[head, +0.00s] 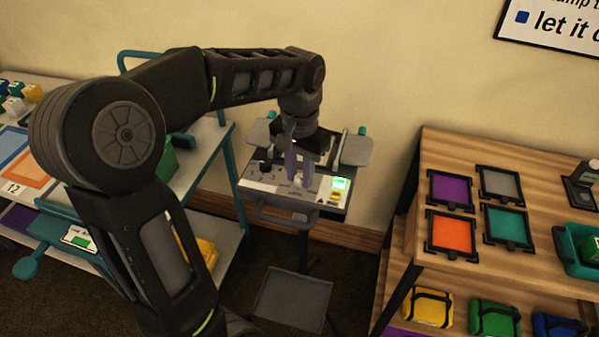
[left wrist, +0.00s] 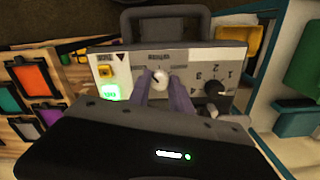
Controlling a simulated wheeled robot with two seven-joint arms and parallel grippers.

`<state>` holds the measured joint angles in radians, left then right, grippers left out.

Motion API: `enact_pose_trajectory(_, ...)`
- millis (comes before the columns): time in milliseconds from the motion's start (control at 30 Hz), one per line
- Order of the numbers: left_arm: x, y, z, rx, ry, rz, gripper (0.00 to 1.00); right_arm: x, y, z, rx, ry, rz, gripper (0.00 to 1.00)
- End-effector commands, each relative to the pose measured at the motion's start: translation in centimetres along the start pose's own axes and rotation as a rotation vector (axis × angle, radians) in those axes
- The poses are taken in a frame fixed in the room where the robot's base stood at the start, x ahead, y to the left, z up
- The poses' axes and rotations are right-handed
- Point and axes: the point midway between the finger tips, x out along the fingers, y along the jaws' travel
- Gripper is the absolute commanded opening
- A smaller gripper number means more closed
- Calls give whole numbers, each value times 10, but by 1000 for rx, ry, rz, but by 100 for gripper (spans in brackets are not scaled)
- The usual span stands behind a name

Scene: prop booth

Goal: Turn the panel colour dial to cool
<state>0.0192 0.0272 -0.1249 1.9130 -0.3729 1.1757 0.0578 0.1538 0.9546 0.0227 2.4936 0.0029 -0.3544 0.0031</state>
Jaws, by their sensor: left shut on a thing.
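The control panel (head: 262,184) is a grey box on a stand against the wall, and it also shows upside down in the left wrist view (left wrist: 135,62). A pale round dial (left wrist: 160,79) sits in the middle of its face, with small lettering beside it too blurred to read. My left gripper (head: 298,178) reaches down onto the panel, and its fingers (left wrist: 165,88) are shut on the pale dial from both sides. The fingers partly hide the dial, so its exact setting is unclear. My right gripper is not in view.
A black knob (left wrist: 215,88) with numbers stands beside the dial. A lit green display (head: 341,183) and a yellow button (head: 336,196) are on the other side. A wooden shelf (head: 432,150) with coloured frames stands right, a teal-framed cart (head: 222,142) left.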

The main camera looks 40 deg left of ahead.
Motion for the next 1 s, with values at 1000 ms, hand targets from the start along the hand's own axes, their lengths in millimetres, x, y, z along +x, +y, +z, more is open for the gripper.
enact_pose_trajectory(1000, -1, 0, -1, -340, 2, 0, 0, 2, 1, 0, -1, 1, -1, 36)
